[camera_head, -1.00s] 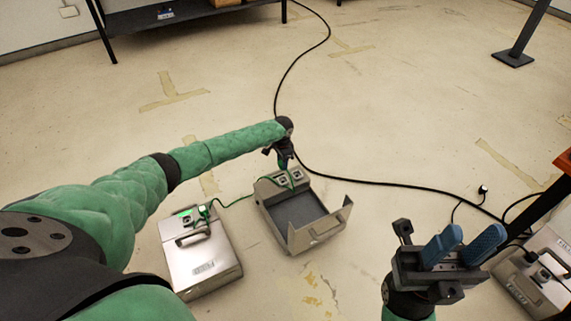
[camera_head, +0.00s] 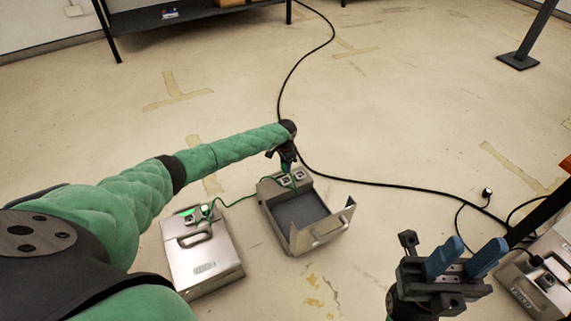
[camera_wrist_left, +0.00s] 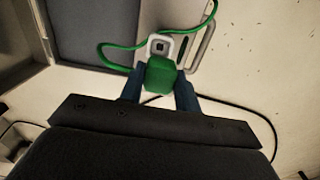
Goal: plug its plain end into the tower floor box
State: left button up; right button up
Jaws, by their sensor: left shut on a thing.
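My left gripper (camera_head: 287,163) is over the back edge of the open grey floor box (camera_head: 270,214), by its sockets. In the left wrist view its blue fingers (camera_wrist_left: 161,88) are shut on a green plug (camera_wrist_left: 160,74). The plug is right in front of a pale socket (camera_wrist_left: 159,46); I cannot tell whether it is inserted. A green cable (camera_head: 236,202) runs from this spot to a plug (camera_head: 205,210) in the closed silver floor box (camera_head: 214,268) on the left. My right gripper (camera_head: 466,257) is open and empty at the lower right.
A black cable (camera_head: 380,184) crosses the floor behind the open box. A black plug (camera_head: 487,192) stands at the right. Another silver floor box (camera_head: 535,282) with a dark plug is at the right edge. A dark shelf (camera_head: 190,17) is at the back left.

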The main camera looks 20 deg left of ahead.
pick_arm(q)
jog(key=shift+f+b, duration=1.45)
jog(key=shift+f, duration=1.8)
jog(key=shift+f, duration=0.4)
jog(key=o, duration=1.1)
jog(key=shift+r+p, duration=1.05)
jog(key=shift+r, duration=2.85)
jog(key=shift+w, duration=0.1)
